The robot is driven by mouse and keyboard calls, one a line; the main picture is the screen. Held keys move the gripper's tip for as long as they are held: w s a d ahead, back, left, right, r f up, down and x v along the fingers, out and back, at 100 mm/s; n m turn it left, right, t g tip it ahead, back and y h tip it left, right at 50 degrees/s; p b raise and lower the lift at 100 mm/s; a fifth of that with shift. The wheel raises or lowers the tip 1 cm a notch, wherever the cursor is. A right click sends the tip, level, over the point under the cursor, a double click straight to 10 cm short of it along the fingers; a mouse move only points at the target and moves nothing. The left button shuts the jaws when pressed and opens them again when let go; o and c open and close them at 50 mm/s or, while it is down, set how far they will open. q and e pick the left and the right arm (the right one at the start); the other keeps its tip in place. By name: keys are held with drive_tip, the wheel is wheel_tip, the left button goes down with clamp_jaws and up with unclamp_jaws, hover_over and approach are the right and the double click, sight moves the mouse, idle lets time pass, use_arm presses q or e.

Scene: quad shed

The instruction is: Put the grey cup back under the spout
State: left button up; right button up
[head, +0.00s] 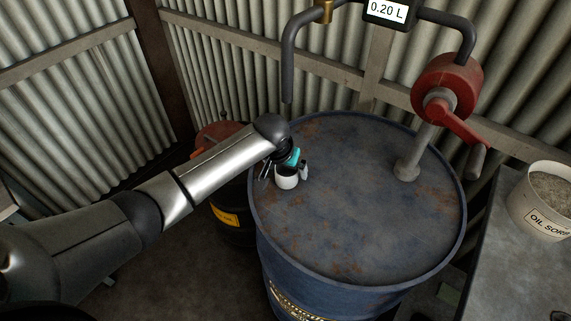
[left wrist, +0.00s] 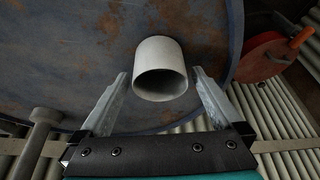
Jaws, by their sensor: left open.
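The grey cup (head: 287,182), pale grey, stands on the left part of the blue drum's top (head: 370,225). My left gripper (head: 289,173) is at the cup, partly covering it in the head view. In the left wrist view the cup (left wrist: 160,62) sits between the tips of the open fingers (left wrist: 161,76), with a gap visible on each side. Its round mouth shows toward the camera. The spout (head: 287,85) is the down-turned end of a dark pipe, above the cup in the head view; I cannot tell whether the cup is directly under it. My right gripper is out of view.
A red pump with a crank handle (head: 455,123) stands at the drum's far right. A display (head: 387,11) on the pipe reads 0.20 L. A smaller dark drum with a red lid (head: 229,220) stands behind my left arm. An oil sorbent bucket (head: 540,205) stands on a bench at right.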

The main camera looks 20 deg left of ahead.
use_arm(q)
drive_tip(key=p+v, duration=0.2)
drive_tip(key=v, duration=1)
drive_tip(key=shift+p, duration=0.35)
drive_tip(key=shift+w+r, duration=0.1)
